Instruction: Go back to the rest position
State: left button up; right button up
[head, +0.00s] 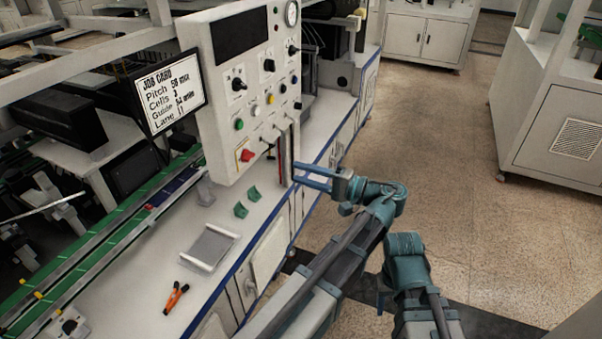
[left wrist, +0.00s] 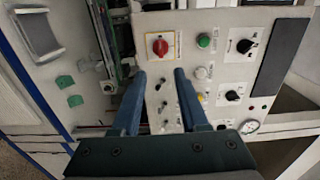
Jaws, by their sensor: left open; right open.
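My left gripper (head: 298,176) is open and empty in the head view. Its fingers point left at the lower right edge of the upright control panel (head: 232,150). In the left wrist view the two fingers (left wrist: 160,76) are spread apart with nothing between them, in front of the panel with its red knob (left wrist: 160,46). Whether the fingertips touch the panel, I cannot tell. My right arm is folded at the lower right of the head view. Its gripper (head: 382,295) is mostly hidden beside the arm, and I see nothing held there.
The white bench (head: 165,248) carries a grey tray (head: 209,248), green blocks (head: 240,210) and orange-handled pliers (head: 176,296). A job card screen (head: 169,92) stands left of the panel. The speckled floor (head: 450,150) is clear. A white cabinet (head: 560,125) stands at the right.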

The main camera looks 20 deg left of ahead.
pick_arm(q)
jog(key=shift+a, duration=0.1)
jog(key=s+f+g+h, duration=0.1)
jog(key=s+f+h, duration=0.3)
jog(key=f+h, duration=0.45)
jog(key=s+f+h, duration=0.4)
jog(key=f+h, duration=0.1)
jog(key=f, duration=0.7)
jog(key=s+d+r+m+h+p, duration=0.1)
jog(key=s+d+r+p, duration=0.1)
jog(key=d, duration=0.6)
jog(key=s+d+r+m+h+p, duration=0.2)
jog(key=s+d, duration=0.3)
jog(key=d, duration=0.3)
jog(key=shift+s+g+p, duration=0.15)
jog(key=shift+g+p, duration=0.25)
jog(key=shift+p, duration=0.35)
